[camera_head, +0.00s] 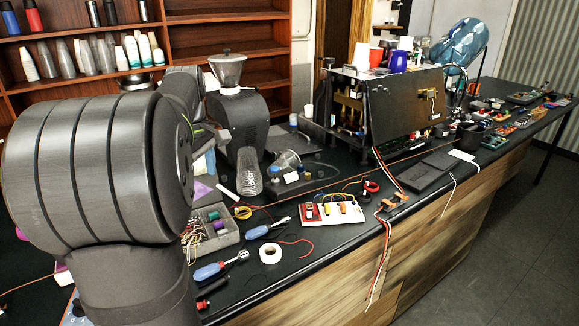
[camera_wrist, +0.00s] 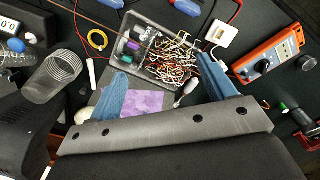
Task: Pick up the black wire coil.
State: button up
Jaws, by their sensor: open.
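My gripper (camera_wrist: 161,66) shows in the wrist view as two blue fingers spread wide apart, with nothing held between them. It is above the counter, with a grey parts bin of tangled wires beyond the fingertips. In the head view the gripper is hidden behind my own arm. A thin dark loop that looks like the black wire coil (camera_head: 258,283) lies on the black counter in the head view, near the white tape roll; it is faint against the surface. I cannot make out the coil clearly in the wrist view.
The parts bin (camera_wrist: 151,40) also shows in the head view, beside blue-handled screwdrivers (camera_head: 221,265) and a white tape roll (camera_head: 270,253). A yellow wire coil (camera_wrist: 97,40), a clear cup (camera_wrist: 52,77) and an orange multimeter (camera_wrist: 267,57) surround the fingers. A grinder (camera_head: 238,118) stands behind.

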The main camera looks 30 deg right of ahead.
jog(key=w+d+f+m, duration=0.15)
jog(key=d+m, duration=0.35)
jog(key=d, duration=0.6)
jog(key=m+t+h, duration=0.2)
jog(key=m+h, duration=0.2)
jog(key=m, duration=1.2)
send_near(364, 195)
jog(key=shift+x, duration=4)
jog(key=shift+s, duration=0.1)
jog(key=c, duration=1.1)
jog(key=shift+o, duration=0.2)
jog(key=shift+r, duration=0.1)
